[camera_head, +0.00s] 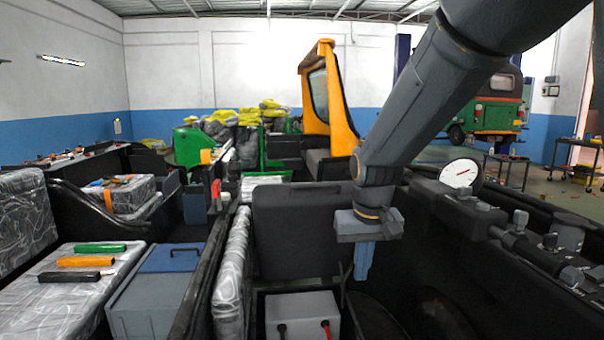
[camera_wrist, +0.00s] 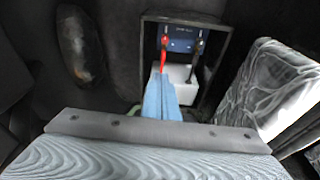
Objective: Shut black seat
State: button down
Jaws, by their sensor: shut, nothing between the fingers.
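The black seat (camera_head: 300,230) shows as a dark padded panel standing upright, raised, near the middle of the head view. Below and in front of it is an open space with a grey battery box (camera_head: 302,316). My gripper (camera_head: 363,274) hangs just right of the seat's right edge, pointing down, with blue fingers closed together and empty. Whether it touches the seat cannot be told. The wrist view shows the closed fingers (camera_wrist: 161,112) over the white-topped battery box (camera_wrist: 178,84), with red and black terminals, inside a dark frame. I cannot make out the black seat there.
A silver-patterned cushion (camera_head: 232,270) stands on edge left of the battery; it also shows in the wrist view (camera_wrist: 268,88). A dark sidewall with a white gauge (camera_head: 460,173) and fittings lies at the right. A blue-lidded toolbox (camera_head: 158,285) stands at left.

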jog(key=w+a+r+t+p, duration=0.2)
jog(key=w+a+r, duration=0.4)
jog(key=w+r, duration=0.55)
jog(key=w+a+r+t+p, duration=0.1)
jog(key=w+a+r+t, duration=0.1)
jog(key=w+a+r, duration=0.7)
jog(key=p, duration=0.3)
send_over(300, 193)
jog(key=w, duration=0.2)
jog(key=shift+n+y, duration=0.3)
notch_tip(300, 193, down, 5)
jog(key=shift+f, duration=0.1)
jog(key=shift+s+t+p, duration=0.3)
jog(key=shift+s+p, duration=0.15)
jog(key=shift+s, duration=0.6)
jog(key=shift+s+d+f+p, duration=0.15)
jog(key=shift+s+f+p, duration=0.25)
jog(key=shift+s, duration=0.4)
jog(key=shift+f, duration=0.1)
